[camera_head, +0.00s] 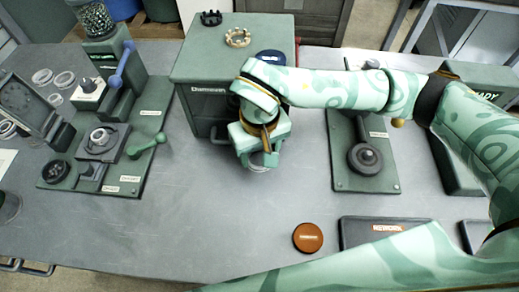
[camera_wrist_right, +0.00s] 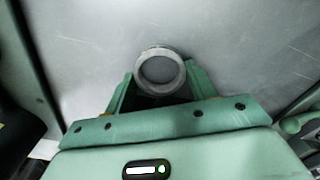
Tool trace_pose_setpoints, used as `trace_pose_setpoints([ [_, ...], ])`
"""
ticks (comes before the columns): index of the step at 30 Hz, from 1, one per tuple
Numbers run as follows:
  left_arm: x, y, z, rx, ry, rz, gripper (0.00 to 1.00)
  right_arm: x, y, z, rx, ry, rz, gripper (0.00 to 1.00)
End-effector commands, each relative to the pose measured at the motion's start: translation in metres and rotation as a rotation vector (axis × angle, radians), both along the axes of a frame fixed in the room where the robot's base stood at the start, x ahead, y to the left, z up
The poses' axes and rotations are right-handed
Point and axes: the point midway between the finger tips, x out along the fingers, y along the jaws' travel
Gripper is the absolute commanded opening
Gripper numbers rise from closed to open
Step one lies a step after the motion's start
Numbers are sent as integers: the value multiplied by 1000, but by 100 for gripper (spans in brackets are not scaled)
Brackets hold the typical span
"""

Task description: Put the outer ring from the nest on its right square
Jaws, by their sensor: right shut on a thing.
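My right gripper (camera_head: 262,160) hangs over the grey bench in front of the green cabinet. It is shut on a grey metal ring (camera_wrist_right: 142,72), which shows between its fingers (camera_wrist_right: 160,88) in the wrist view; in the head view only a bit of the ring (camera_head: 260,168) shows below the jaws. The ring is apart from the fixture on the left. That fixture has a dark square block with a round seat (camera_head: 101,138), perhaps the nest; I cannot tell whether a ring sits in it. I cannot make out the right square. My left gripper is not in view.
The green cabinet (camera_head: 190,65) stands behind the gripper. A green plate with a black knob (camera_head: 365,157) lies to the right. A brown disc (camera_head: 308,237) and a dark tray (camera_head: 350,232) lie at the front. Loose rings (camera_head: 64,79) lie at the left. The front middle bench is clear.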

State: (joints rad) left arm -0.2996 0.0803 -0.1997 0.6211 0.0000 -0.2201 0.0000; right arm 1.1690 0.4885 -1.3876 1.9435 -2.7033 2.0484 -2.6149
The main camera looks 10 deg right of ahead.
Motion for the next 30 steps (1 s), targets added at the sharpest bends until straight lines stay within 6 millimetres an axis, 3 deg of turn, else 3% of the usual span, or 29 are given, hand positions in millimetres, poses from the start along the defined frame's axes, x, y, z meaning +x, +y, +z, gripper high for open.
trace_pose_setpoints([
  [3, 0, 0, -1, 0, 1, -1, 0, 0, 0, -3, 0, 0, 0, 30],
  [4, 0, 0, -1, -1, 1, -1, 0, 0, 0, -3, 0, 0, 0, 58],
  [6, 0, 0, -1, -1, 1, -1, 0, 0, 0, -3, 0, 0, 0, 77],
  [17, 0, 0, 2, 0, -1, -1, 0, 0, 0, 4, 0, -2, 0, 77],
  [30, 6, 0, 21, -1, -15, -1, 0, 1, 0, 98, -1, -6, 0, 77],
])
